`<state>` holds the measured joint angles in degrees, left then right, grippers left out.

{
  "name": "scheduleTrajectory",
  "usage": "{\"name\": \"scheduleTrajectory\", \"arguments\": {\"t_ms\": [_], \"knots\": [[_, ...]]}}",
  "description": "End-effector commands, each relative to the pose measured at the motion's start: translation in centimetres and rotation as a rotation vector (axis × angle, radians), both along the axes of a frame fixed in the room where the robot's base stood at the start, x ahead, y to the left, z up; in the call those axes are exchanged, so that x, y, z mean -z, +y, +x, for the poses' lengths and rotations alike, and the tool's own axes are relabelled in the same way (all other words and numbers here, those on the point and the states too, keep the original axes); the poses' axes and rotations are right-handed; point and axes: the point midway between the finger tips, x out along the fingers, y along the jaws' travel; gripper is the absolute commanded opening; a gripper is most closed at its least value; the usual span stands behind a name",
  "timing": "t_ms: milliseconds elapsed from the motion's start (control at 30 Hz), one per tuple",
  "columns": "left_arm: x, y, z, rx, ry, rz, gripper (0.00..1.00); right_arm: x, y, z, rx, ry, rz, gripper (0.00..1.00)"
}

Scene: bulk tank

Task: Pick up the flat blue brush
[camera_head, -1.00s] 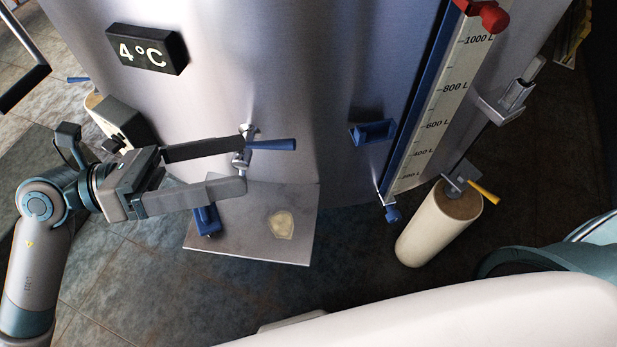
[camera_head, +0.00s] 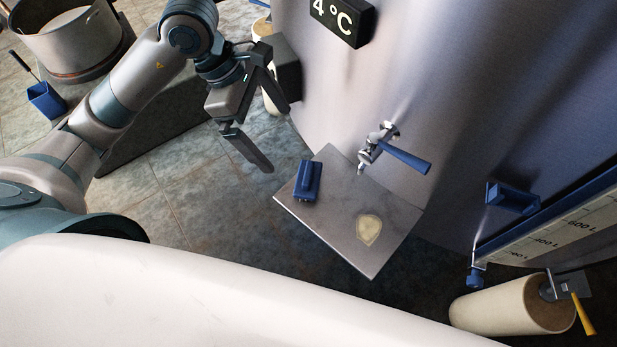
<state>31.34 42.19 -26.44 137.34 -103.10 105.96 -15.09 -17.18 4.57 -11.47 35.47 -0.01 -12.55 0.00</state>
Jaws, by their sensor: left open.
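The flat blue brush (camera_head: 307,181) lies on the left part of a grey metal plate (camera_head: 336,229), below the tank's tap. My left gripper (camera_head: 264,124) is open and empty. In the picture it is up and to the left of the brush, clear of it, with its fingers pointing down and to the right. Nothing covers the brush. My right gripper is not in view.
A tap with a blue lever (camera_head: 403,157) sticks out of the steel tank (camera_head: 480,90) above the plate. A pale patch (camera_head: 369,229) lies on the plate. A large pot (camera_head: 72,40) and a blue container (camera_head: 46,101) are at upper left.

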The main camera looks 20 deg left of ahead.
Motion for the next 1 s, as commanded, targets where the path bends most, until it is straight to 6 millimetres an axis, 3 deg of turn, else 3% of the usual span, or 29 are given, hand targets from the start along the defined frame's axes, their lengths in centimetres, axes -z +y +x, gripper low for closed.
{"name": "scheduleTrajectory", "arguments": {"t_ms": [267, 800, 1000], "knots": [[1.4, -0.7, 0.0, 0.001, 0.004, -0.002, 1.00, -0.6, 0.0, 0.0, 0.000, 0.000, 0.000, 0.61], [9.6, -4.2, 0.4, 0.000, 0.005, -0.004, 1.00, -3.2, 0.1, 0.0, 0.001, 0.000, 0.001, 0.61], [11.2, -4.7, 0.6, 0.001, 0.002, -0.002, 1.00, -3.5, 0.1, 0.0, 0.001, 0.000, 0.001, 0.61]]}}
